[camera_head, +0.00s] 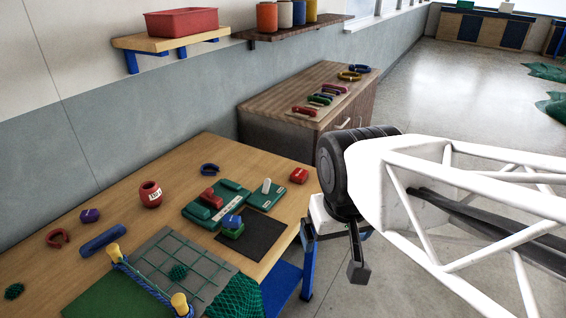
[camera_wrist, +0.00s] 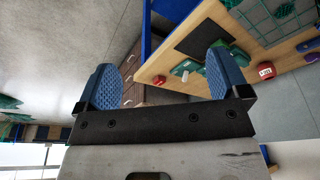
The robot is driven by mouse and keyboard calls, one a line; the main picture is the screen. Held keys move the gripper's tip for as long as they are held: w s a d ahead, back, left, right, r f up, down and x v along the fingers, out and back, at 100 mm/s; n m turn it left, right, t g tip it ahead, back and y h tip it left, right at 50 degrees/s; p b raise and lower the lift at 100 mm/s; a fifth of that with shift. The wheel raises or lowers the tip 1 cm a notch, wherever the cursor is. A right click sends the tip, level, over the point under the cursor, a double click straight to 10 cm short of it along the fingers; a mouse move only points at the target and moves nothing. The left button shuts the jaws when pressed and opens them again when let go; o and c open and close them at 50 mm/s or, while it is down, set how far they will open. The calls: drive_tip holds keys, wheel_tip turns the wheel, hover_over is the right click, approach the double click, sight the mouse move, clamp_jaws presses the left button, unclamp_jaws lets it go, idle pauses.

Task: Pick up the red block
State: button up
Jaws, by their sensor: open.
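The red block (camera_head: 299,175), with a small pale mark on top, lies near the right edge of the wooden table, beside the green blocks. It also shows small in the wrist view (camera_wrist: 158,80), near the table edge between my fingers in the picture but apart from them. My gripper (camera_head: 358,262) hangs off the right side of the table, over the floor, pointing down. In the wrist view my gripper (camera_wrist: 163,78) has its two blue pads wide apart with nothing between them.
Green blocks (camera_head: 201,213), one with a red piece on top, stand left of the red block. A black mat (camera_head: 262,238), netting board (camera_head: 205,270) and red pot (camera_head: 150,195) share the table (camera_head: 190,160). A wooden cabinet (camera_head: 290,90) stands behind.

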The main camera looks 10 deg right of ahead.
drive_tip(key=w+a+f+m+g+y, duration=0.1)
drive_tip(key=w+a+f+m+y, duration=0.15)
drive_tip(key=w+m+y, duration=0.7)
drive_tip(key=m+t, duration=0.8)
drive_tip(key=m, duration=0.9)
approach(300, 173)
drive_tip(key=x, duration=0.2)
drive_tip(key=shift+w+f+y, duration=0.1)
drive_tip(key=shift+w+y, duration=0.15)
drive_tip(key=shift+w, duration=0.1)
drive_tip(key=shift+a, duration=0.15)
drive_tip(key=shift+x, duration=1.25)
drive_tip(key=shift+f, duration=0.1)
